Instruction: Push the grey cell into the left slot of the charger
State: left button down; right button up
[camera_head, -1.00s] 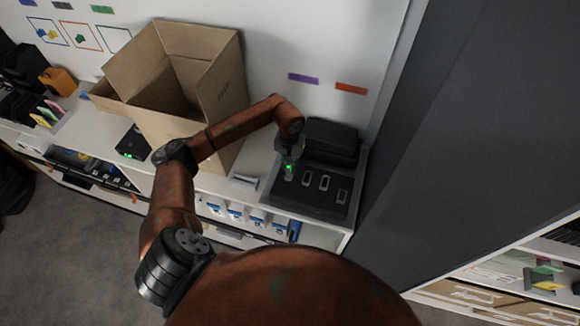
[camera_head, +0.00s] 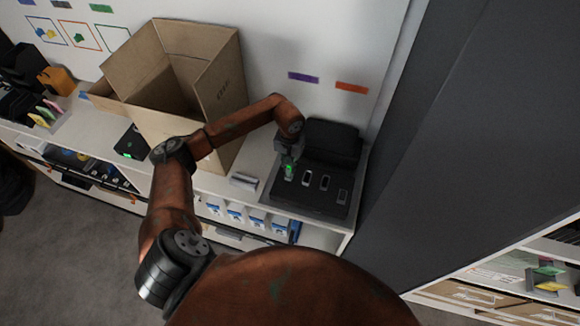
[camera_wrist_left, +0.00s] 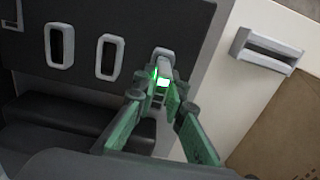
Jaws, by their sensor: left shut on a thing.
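The charger (camera_head: 310,200) is a dark panel with a row of pale-rimmed slots, at the right end of the shelf; it fills the upper left of the left wrist view (camera_wrist_left: 120,20). My left gripper (camera_head: 288,172) is over its leftmost slot in the head view. In the left wrist view my left gripper (camera_wrist_left: 166,92) is shut on the grey cell (camera_wrist_left: 163,70), which is mostly hidden between the green-lit fingers. The cell's end is at the slot's grey rim (camera_wrist_left: 162,53). I cannot tell how deep it sits. My right gripper is not in view.
A pale grey holder (camera_head: 243,181) with a dark opening lies left of the charger. An open carton (camera_head: 215,95) stands behind my left arm. A dark box (camera_head: 332,143) rises behind the charger, and a tall dark panel (camera_head: 450,130) bounds the right.

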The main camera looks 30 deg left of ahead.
pick_arm(q)
jog(key=shift+f+b, duration=0.45)
jog(key=c, duration=1.9)
grip_release()
jog(key=shift+r, duration=0.15)
notch_tip(320, 180, up, 12)
jog(key=shift+f, duration=0.1)
